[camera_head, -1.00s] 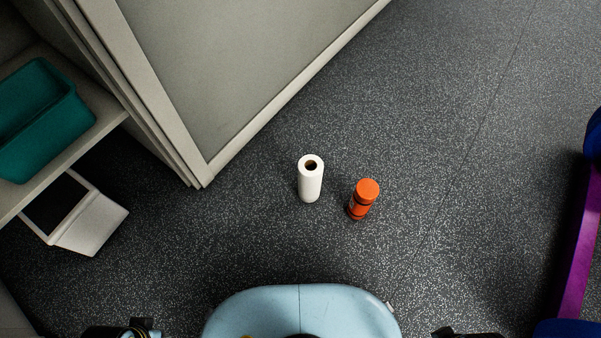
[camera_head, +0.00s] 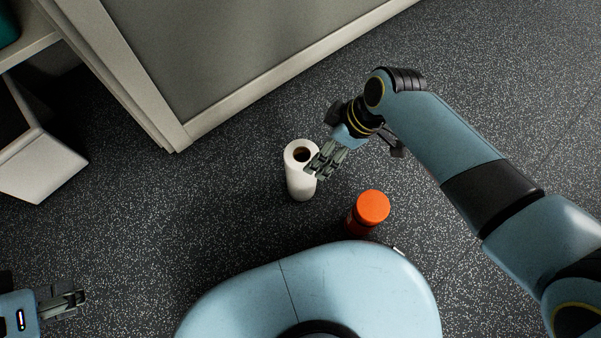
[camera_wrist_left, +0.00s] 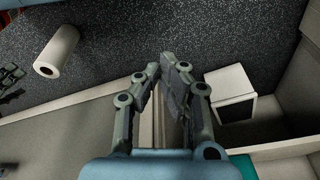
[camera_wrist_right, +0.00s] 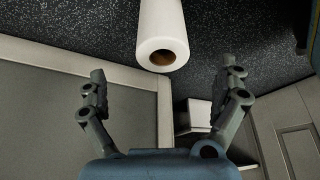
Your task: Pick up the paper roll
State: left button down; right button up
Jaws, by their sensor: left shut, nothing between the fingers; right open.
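The white paper roll (camera_head: 299,180) stands upright on the dark floor near the middle of the head view. My right gripper (camera_head: 314,172) is beside its upper right side, with the fingers partly in front of it. In the right wrist view the roll (camera_wrist_right: 161,28) lies ahead, between the lines of the open fingers (camera_wrist_right: 166,80); whether they touch it I cannot tell. My left gripper (camera_head: 82,300) is shut and empty at the lower left, far from the roll. In the left wrist view its fingertips (camera_wrist_left: 165,70) meet, and the roll (camera_wrist_left: 57,50) shows at upper left.
An orange bottle (camera_head: 373,208) stands on the floor right of the roll, close to my base. A grey panelled cabinet (camera_head: 240,60) rises behind. Floor between bin and roll is clear.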

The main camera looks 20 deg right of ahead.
aim_at(309, 157)
jog(key=b+x, duration=0.2)
jog(key=x, duration=0.2)
jog(key=shift+d+f, duration=0.1)
jog(key=shift+f, duration=0.05)
jog(key=shift+w+f+b, duration=0.15)
jog(key=shift+f+b, duration=0.25)
jog(key=shift+b, duration=0.1)
jog(key=shift+w+a+f, duration=0.2)
jog(key=shift+a+f, duration=0.15)
jog(key=shift+f, duration=0.05)
jog(key=shift+w+a+f+b, duration=0.1)
jog(key=shift+a+f+b, duration=0.25)
jog(key=shift+f+b, duration=0.3)
jog(key=shift+w+a+f+b, duration=0.1)
jog(key=shift+a+f+b, duration=0.3)
jog(key=shift+b, duration=0.35)
jog(key=shift+b+x, duration=0.75)
jog(key=shift+x, duration=0.2)
jog(key=shift+w+a+f+b, duration=0.2)
jog(key=shift+f+b, duration=0.1)
pick_arm(q)
notch_tip(309, 157, down, 8)
jog(key=w+d+t, duration=0.1)
jog(key=t, duration=0.7)
jog(key=shift+w+r+h, duration=0.25)
jog(key=shift+w+h, duration=0.05)
jog(key=shift+w, duration=0.1)
